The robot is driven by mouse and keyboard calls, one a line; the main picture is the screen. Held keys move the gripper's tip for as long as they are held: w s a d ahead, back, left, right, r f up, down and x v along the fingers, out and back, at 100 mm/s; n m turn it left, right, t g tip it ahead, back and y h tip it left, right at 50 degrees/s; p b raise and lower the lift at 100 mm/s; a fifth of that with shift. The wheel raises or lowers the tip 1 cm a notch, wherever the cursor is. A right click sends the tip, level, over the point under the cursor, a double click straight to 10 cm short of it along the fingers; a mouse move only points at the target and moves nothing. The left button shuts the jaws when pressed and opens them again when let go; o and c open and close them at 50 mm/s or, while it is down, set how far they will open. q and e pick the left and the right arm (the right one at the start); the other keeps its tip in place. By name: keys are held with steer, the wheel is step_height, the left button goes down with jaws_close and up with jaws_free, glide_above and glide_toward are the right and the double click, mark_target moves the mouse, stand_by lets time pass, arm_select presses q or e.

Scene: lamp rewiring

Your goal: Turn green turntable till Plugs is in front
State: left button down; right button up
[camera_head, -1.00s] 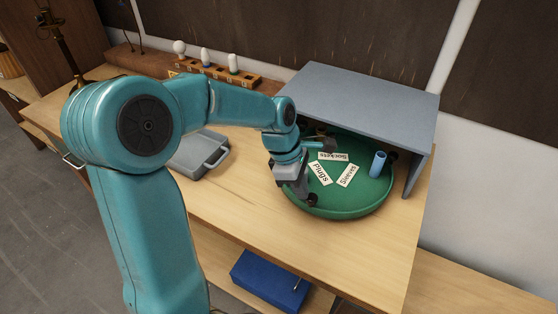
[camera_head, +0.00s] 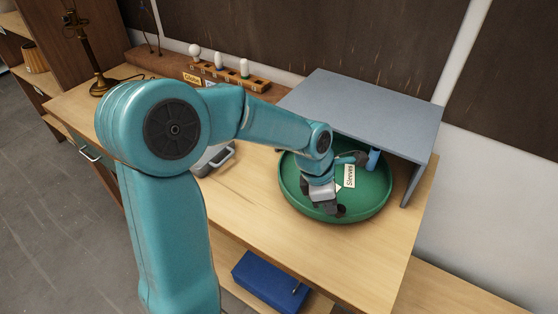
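The green turntable (camera_head: 374,212) is a round tray with a raised rim, partly under a grey shelf. Its "Sleeves" card (camera_head: 349,176) stands nearly on end in the picture, right of my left gripper. A corner of another white card (camera_head: 338,188) shows beside the gripper; its text is hidden. The "Plugs" and "Sockets" words are not visible. A blue cylinder (camera_head: 373,159) stands at the turntable's back right, under the shelf edge. My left gripper (camera_head: 334,209) points down at the turntable's front part, near the rim. Its finger gap is unclear. My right gripper is not in view.
The grey shelf (camera_head: 370,108) roofs the back of the turntable, with a side panel at right. A grey case (camera_head: 215,160) lies left, partly behind my arm. A bulb rack (camera_head: 240,80) stands at the back. The wooden tabletop (camera_head: 290,245) is clear in front.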

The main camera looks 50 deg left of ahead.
arm_select(q)
steer(key=shift+w+d, duration=0.55)
steer(key=shift+d, duration=0.1)
steer(key=shift+w+d, duration=0.1)
steer(key=shift+d, duration=0.05)
stand_by(0.4)
